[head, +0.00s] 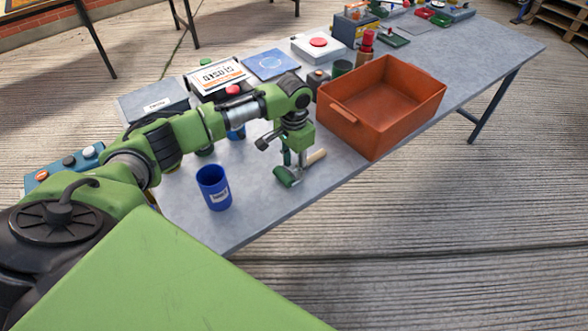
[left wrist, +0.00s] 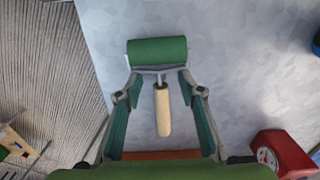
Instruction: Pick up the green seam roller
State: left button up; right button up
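The green seam roller (head: 287,176) lies on the grey table near its front edge, with its wooden handle pointing right, toward the orange crate. My left gripper (head: 290,158) is over it, pointing down, and hides part of it in the head view. In the left wrist view the roller's green drum (left wrist: 157,51) lies beyond the fingertips. Its wooden handle (left wrist: 163,112) lies between the two spread fingers of my left gripper (left wrist: 160,84), with a gap on each side. The gripper is open and holds nothing. My right gripper is not in view.
An orange crate (head: 350,121) stands close right of my left gripper. A blue cup (head: 214,190) stands to the left. Behind are a flat blue panel (head: 270,64) and a white box with a red button (head: 318,45).

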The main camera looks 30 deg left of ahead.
pick_arm(q)
grip_shut()
jog(key=shift+r, duration=0.1)
